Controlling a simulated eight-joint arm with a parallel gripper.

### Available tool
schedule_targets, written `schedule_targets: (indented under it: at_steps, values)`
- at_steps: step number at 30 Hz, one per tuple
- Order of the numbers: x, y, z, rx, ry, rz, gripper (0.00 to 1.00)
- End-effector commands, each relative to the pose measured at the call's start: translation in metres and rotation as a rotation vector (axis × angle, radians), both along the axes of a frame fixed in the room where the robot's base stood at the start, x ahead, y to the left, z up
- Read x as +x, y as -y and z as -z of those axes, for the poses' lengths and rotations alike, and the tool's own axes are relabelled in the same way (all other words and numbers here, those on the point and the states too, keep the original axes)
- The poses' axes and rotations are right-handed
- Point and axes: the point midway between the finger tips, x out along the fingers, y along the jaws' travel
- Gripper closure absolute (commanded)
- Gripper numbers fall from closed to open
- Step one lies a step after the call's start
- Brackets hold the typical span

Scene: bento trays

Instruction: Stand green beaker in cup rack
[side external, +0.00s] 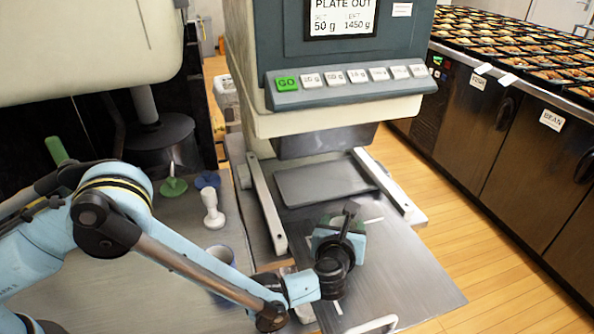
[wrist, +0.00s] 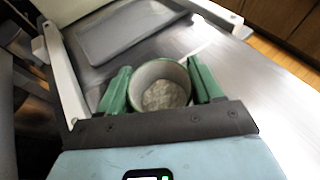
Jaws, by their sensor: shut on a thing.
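The green beaker (wrist: 162,70) has a green rim and a pale inside with a grey, rough-looking bottom. In the wrist view it sits between the two green fingers of my gripper (wrist: 160,88), which are shut on its sides. In the side view my gripper (side external: 340,236) is over the metal worktop in front of the weighing machine, and mostly hides the beaker. I cannot tell whether the beaker touches the worktop. I cannot clearly make out the cup rack; a white bar (side external: 372,325) at the bottom edge may be part of it.
The weighing machine (side external: 345,95) stands behind, with a grey tray (side external: 325,182) between white rails. A blue-rimmed cup (side external: 220,254), a white stamp-like tool (side external: 212,212) and a green-based item (side external: 173,187) stand left. The worktop (side external: 420,285) right of my gripper is clear.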

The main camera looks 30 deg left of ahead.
Motion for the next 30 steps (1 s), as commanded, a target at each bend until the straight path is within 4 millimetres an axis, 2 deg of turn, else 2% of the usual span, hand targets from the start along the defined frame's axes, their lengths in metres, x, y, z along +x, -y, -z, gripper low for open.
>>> schedule_targets:
  at_steps: [3,6,19,20,21,24,30]
  values:
    - [0.0,0.0,0.014,0.0,0.001,0.001,0.72]
    - [0.0,0.0,0.019,0.0,0.001,0.001,0.72]
    - [-0.001,0.001,0.024,0.0,0.001,0.001,0.72]
    - [-0.001,0.001,0.024,0.0,0.001,0.001,0.32]
    - [-0.001,0.001,0.024,0.0,0.001,0.001,0.25]
    - [-0.001,0.001,0.024,0.0,0.001,0.001,0.1]
    - [-0.001,0.001,0.024,0.0,0.001,0.001,0.09]
